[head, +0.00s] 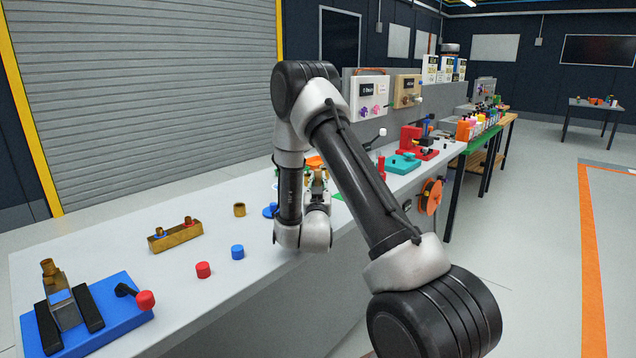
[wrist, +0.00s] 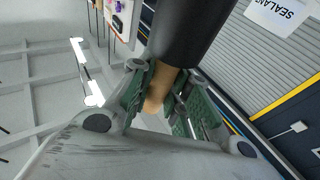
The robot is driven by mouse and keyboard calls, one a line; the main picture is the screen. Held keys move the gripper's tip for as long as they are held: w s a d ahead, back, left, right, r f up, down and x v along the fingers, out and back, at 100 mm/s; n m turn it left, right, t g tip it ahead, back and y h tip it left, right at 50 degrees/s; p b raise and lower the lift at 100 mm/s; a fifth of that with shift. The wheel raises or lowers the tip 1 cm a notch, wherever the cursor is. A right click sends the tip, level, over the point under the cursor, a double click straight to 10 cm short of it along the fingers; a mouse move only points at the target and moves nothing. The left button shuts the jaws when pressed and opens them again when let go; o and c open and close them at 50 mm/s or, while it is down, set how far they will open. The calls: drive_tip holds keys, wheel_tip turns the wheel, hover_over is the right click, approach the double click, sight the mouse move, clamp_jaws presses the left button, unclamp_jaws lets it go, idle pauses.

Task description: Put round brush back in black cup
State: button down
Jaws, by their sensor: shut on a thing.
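My gripper (wrist: 160,82) shows in the wrist view with its green-padded fingers shut on a tan, rounded piece, which looks like the round brush's handle (wrist: 156,98). A wide black cylinder (wrist: 192,30) stands just beyond the fingertips, against the tan piece, and runs out of the top of the picture. I cannot tell whether it is the brush's head or the black cup. In the head view my arm covers most of the gripper, and neither brush nor cup can be made out clearly.
The long white bench (head: 120,240) carries a blue clamp fixture (head: 110,315), a brass tray (head: 174,237), a red cap (head: 203,270), a blue cap (head: 237,252) and a brass ring (head: 239,210). A teal fixture (head: 403,163) and an orange reel (head: 430,196) are to the right. The front left bench surface has free room.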

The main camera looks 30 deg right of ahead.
drive_tip(key=shift+f, duration=0.25)
